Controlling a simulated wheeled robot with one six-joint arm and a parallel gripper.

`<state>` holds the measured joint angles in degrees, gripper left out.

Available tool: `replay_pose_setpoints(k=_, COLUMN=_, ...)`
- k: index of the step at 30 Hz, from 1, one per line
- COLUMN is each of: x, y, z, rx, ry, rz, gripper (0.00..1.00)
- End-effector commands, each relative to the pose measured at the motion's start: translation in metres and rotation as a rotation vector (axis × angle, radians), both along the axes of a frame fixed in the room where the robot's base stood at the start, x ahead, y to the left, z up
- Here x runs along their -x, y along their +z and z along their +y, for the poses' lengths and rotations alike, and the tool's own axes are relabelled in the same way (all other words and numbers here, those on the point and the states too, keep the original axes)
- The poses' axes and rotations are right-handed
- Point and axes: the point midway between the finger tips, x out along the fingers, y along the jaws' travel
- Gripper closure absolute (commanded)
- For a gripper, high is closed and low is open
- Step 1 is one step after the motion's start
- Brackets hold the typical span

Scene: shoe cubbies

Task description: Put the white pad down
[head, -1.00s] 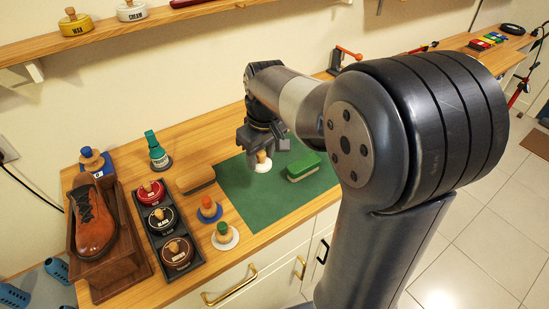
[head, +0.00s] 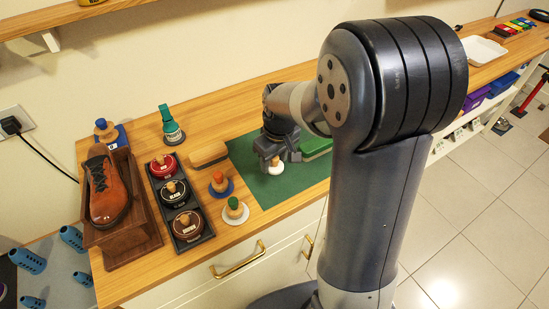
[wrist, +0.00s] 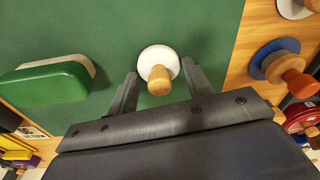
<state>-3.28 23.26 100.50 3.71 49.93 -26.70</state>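The white pad (head: 276,169), a round disc with a plain wooden knob, is on the green mat (head: 290,185). In the wrist view the white pad (wrist: 160,56) shows with its knob between my fingers. My gripper (head: 272,157) is right above it, low over the mat. In the wrist view my gripper (wrist: 160,84) is open, with a gap on each side of the knob. The underside of the pad is hidden.
A green brush (head: 315,147) lies on the mat beside the pad. A blue pad (head: 220,188) and another white disc with a green-topped knob (head: 236,213) stand left of the mat. Polish tins (head: 172,192) sit in a dark tray. The mat's front part is clear.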

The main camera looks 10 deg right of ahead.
Motion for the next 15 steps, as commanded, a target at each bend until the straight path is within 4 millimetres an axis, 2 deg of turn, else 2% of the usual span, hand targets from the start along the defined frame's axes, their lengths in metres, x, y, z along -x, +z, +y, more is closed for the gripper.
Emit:
replay_pose_setpoints(k=1, x=0.0001, y=-0.0001, z=0.0, rx=0.0, ry=0.0, rz=0.0, gripper=0.48)
replay_pose_setpoints(k=6, x=0.0, y=0.0002, z=0.0, rx=0.0, ry=0.0, rz=0.0, gripper=0.35)
replay_pose_setpoints(k=15, x=0.0, y=0.0052, z=-0.0002, rx=0.0, ry=0.0, rz=-0.002, gripper=0.35)
